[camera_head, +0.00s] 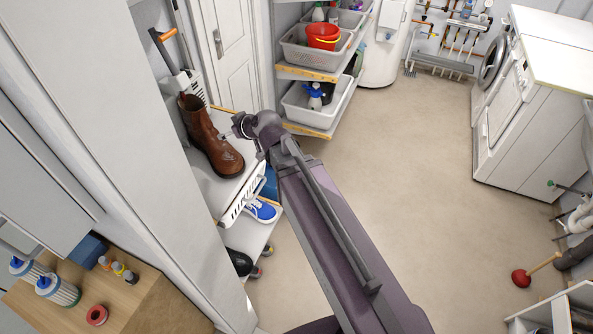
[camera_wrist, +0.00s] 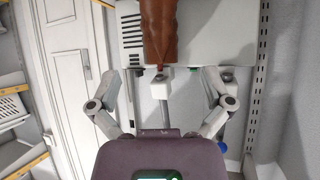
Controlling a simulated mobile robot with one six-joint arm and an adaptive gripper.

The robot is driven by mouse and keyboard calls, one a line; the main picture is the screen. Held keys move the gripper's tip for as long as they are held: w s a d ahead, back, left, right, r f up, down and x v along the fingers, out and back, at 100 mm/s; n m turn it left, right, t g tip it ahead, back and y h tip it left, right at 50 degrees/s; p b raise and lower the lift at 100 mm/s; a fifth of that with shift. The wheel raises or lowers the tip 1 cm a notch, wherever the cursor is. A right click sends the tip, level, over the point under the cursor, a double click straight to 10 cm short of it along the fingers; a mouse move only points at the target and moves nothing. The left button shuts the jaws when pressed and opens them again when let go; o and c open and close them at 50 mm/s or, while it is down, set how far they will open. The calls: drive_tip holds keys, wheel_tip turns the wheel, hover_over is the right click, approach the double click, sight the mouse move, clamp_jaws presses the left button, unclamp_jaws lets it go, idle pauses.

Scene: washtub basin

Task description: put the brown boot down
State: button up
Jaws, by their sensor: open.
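The brown boot (camera_head: 208,138) stands upright on the top white shelf (camera_head: 212,192) of a rack at the left in the head view. Its toe points down and right in the picture. In the wrist view the boot (camera_wrist: 158,32) shows at the top centre, ahead of my gripper, with part of it cut off by the frame edge. My gripper (camera_head: 236,127) is at the right side of the boot, close to it. I cannot tell whether a finger touches the boot.
A white slotted basket (camera_head: 243,197) hangs at the shelf's front edge. Blue shoes (camera_head: 261,211) sit on a lower shelf. A grey wall panel stands left of the rack. Shelves with bins (camera_head: 318,103) are behind. The floor at the right is largely clear, with a plunger (camera_head: 522,278) on it.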

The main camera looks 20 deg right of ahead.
drive_tip(key=s+d+f+m+g+h, duration=0.3)
drive_tip(key=s+d+f+g, duration=0.1)
drive_tip(key=s+d, duration=0.4)
drive_tip(key=s+d+f+m+g+h, duration=0.3)
drive_tip(key=s+d+f+m+g, duration=0.1)
drive_tip(key=s+d, duration=0.3)
drive_tip(key=shift+s+d+f+g+h, duration=0.15)
drive_tip(key=shift+s+d+g+h, duration=0.25)
drive_tip(key=shift+d, duration=0.65)
drive_tip(key=c, duration=0.6)
drive_tip(key=shift+a, duration=0.1)
